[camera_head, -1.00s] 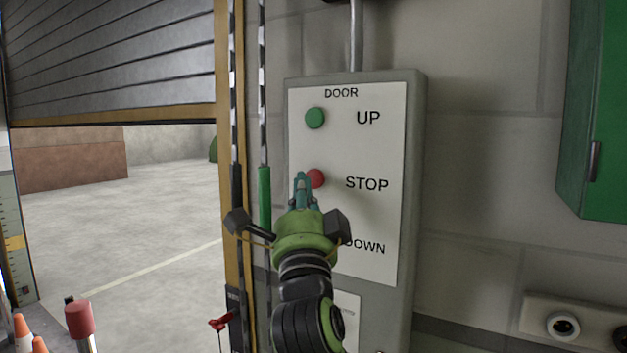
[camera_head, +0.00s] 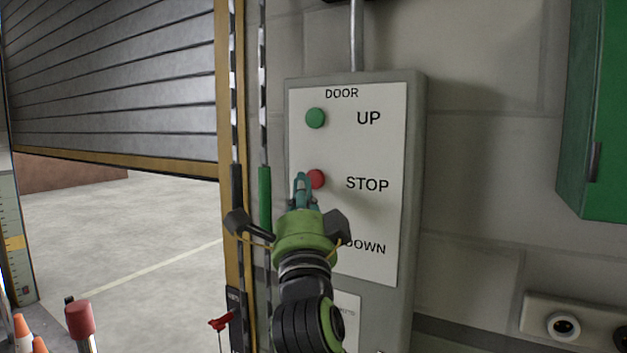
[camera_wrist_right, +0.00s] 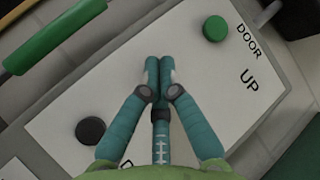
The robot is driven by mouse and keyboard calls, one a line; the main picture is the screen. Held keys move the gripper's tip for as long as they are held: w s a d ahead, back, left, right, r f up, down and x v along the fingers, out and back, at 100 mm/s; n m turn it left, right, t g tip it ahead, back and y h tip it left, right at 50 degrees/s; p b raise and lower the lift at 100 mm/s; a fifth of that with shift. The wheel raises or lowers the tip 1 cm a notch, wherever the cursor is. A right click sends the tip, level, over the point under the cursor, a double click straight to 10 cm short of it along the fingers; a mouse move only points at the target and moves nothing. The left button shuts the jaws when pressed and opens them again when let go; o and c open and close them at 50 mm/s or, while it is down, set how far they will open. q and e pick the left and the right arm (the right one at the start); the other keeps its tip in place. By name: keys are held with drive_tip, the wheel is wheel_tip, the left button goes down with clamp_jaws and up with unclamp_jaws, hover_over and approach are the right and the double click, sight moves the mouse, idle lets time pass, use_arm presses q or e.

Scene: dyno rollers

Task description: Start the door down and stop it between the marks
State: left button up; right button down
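The grey roller door (camera_head: 120,80) hangs partly lowered at the left, its yellow-brown bottom edge (camera_head: 120,163) above the floor. A post with a scale (camera_head: 12,225) at the far left carries a yellow band (camera_head: 14,242); the door edge is above this band. The control panel (camera_head: 375,220) has a green UP button (camera_head: 315,118), a red STOP button (camera_head: 318,179) and a DOWN label. My right gripper (camera_head: 301,180) is shut and empty in front of STOP, partly covering it; contact cannot be told. In the wrist view the gripper (camera_wrist_right: 158,65) hides STOP; a black button (camera_wrist_right: 90,131) shows. My left gripper is out of view.
Chains with a green handle (camera_head: 264,195) hang left of the panel. A red-capped post (camera_head: 80,318) and orange cones (camera_head: 22,328) stand at lower left. A green cabinet (camera_head: 597,110) is at right, with a wall socket (camera_head: 563,326) below.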

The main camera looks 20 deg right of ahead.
drive_tip(key=shift+d, duration=0.1)
drive_tip(key=shift+w+d+b, duration=0.25)
drive_tip(key=shift+w+b, duration=0.05)
drive_tip(key=shift+w+d, duration=0.2)
drive_tip(key=shift+d, duration=0.1)
idle(1.1)
drive_tip(key=shift+s+a+b, duration=0.5)
drive_tip(key=shift+a, duration=0.1)
